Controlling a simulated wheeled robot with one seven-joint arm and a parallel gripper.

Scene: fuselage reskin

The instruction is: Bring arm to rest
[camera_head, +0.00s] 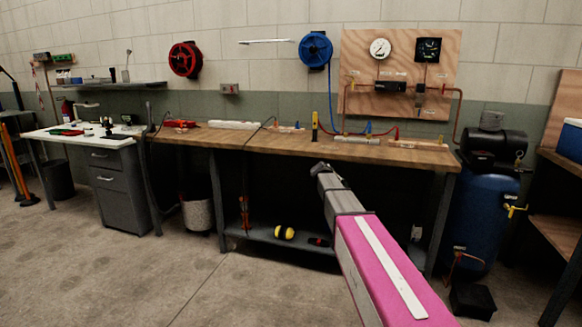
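My arm reaches in from the lower right of the head view, with a pink link and grey segments beyond it. Its far end, where my gripper (321,168) appears, is dark and small. It shows in front of the wooden workbench (400,153), near the bench's front edge in the picture. I cannot make out the fingers, so whether they are open or shut is unclear. No held object is visible at the tip.
The long workbench carries a yellow-and-black tool (315,126) and small parts. A white-topped desk (88,133) stands left. A blue compressor tank (484,215) stands right. Under the bench is a shelf (262,235) with a yellow item (284,232). The left foreground floor (130,270) is clear.

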